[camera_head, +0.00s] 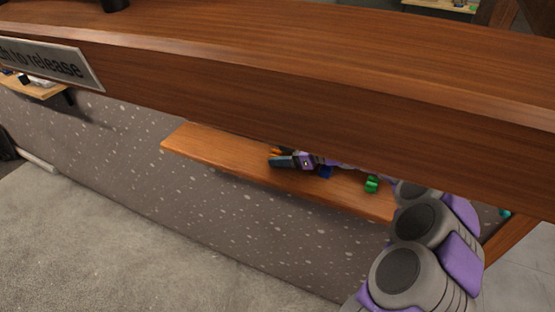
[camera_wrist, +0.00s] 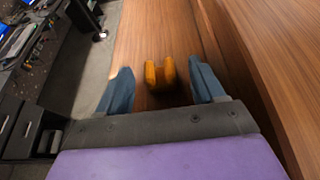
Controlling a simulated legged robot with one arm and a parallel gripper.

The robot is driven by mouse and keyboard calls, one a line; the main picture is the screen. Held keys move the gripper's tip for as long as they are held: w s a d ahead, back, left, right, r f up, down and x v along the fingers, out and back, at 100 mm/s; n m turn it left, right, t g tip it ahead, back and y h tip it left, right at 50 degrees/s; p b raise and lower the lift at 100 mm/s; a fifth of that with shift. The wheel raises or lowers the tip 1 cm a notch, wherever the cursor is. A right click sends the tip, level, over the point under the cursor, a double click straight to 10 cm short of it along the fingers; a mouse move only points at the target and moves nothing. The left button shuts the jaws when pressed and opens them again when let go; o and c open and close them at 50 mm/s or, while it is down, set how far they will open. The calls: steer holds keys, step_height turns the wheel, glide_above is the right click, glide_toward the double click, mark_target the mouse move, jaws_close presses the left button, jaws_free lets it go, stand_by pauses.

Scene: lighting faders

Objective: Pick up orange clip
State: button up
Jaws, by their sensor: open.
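The orange clip (camera_wrist: 160,73) stands on the wooden shelf (camera_wrist: 140,32) in the wrist view, with two upright parts and a gap between them. My gripper (camera_wrist: 165,84) is open, with one blue-grey finger to the left of the clip and one to the right. Neither finger appears to touch it. In the head view my gripper (camera_head: 277,159) is low over the wooden shelf (camera_head: 215,150), under the overhanging counter. A bit of the orange clip (camera_head: 276,152) shows at the fingers there; the rest is hidden.
A green clip (camera_head: 371,184) and a blue object (camera_head: 326,172) are on the shelf to the right of my gripper. The thick wooden counter (camera_head: 300,80) overhangs the shelf. A speckled wall (camera_head: 230,215) is below. Desks with drawers (camera_wrist: 25,110) are at left in the wrist view.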

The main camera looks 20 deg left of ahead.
steer(key=x, duration=0.3)
steer(key=shift+d+r, duration=0.15)
steer(key=shift+d, duration=0.05)
steer(key=shift+d+r, duration=0.1)
steer(key=shift+d, duration=0.35)
steer(key=c, duration=0.5)
steer(key=shift+s+a, duration=0.1)
steer(key=shift+a, duration=0.2)
steer(key=c, duration=0.5)
steer(key=shift+c, duration=0.2)
